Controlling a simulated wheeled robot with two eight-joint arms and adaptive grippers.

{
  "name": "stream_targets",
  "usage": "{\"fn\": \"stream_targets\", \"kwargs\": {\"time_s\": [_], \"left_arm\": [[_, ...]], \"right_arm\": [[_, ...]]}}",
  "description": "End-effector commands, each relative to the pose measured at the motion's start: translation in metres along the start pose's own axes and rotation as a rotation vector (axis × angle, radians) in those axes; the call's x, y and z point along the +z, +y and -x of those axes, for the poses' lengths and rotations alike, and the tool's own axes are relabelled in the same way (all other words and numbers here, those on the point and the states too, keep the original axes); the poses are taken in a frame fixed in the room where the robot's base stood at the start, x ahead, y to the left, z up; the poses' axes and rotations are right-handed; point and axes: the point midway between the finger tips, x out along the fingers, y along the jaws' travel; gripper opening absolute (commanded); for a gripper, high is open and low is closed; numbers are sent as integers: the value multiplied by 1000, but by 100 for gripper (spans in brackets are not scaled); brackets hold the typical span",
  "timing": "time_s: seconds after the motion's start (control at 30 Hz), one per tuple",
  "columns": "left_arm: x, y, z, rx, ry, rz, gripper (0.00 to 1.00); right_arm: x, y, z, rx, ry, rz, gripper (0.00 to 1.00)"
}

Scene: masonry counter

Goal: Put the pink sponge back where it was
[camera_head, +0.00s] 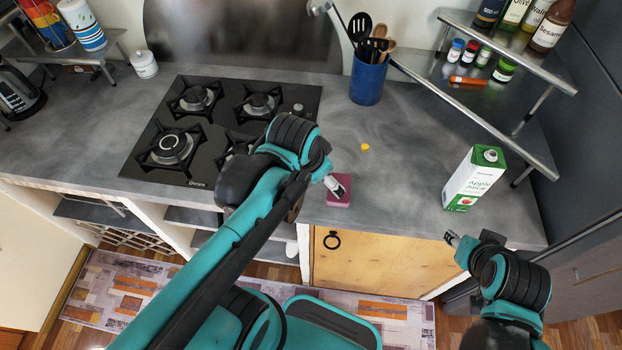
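The pink sponge (341,198) is at the front of the grey counter, right of the stove and near the counter's front edge. My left gripper (334,187) reaches over the counter from the left, with its fingertips at the sponge and covering part of it. Whether the fingers are closed on the sponge or only over it cannot be told. My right gripper (452,238) is near the counter's front edge, lower right, left of and below the juice carton, with nothing visible in it. Its fingers are too small to read as open or shut.
A yellow cap (365,147) lies behind the sponge. An apple juice carton (473,179) stands at the right. A blue utensil pot (368,80) is at the back, beside a slanted metal shelf (470,106). The black stove (172,146) is left. Counter between sponge and carton is clear.

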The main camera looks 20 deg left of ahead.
Motion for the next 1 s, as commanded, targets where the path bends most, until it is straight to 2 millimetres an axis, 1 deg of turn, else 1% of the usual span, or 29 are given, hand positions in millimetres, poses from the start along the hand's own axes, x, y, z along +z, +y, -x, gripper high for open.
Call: {"fn": "stream_targets", "kwargs": {"time_s": [0.03,0.1,0.2,0.3,0.63,0.67,0.87,0.93,1.0], "left_arm": [[11,1,2,-19,41,92,100],[21,1,3,-39,98,215,100],[29,1,3,-51,157,336,100],[33,1,3,-56,188,400,100],[34,1,2,-56,195,416,100],[34,1,0,-56,195,416,100],[47,6,-30,-56,194,415,100],[48,7,-32,-56,194,415,100],[46,6,-29,-56,194,414,100]], "right_arm": [[0,0,0,0,0,0,40],[0,0,0,0,0,0,40],[0,0,0,0,0,0,40],[0,0,0,0,0,0,40],[1,0,-1,0,0,0,40],[2,0,-3,0,0,0,40],[21,0,-29,0,0,0,40],[22,0,-31,0,0,0,40],[20,0,-29,0,0,0,40]]}}
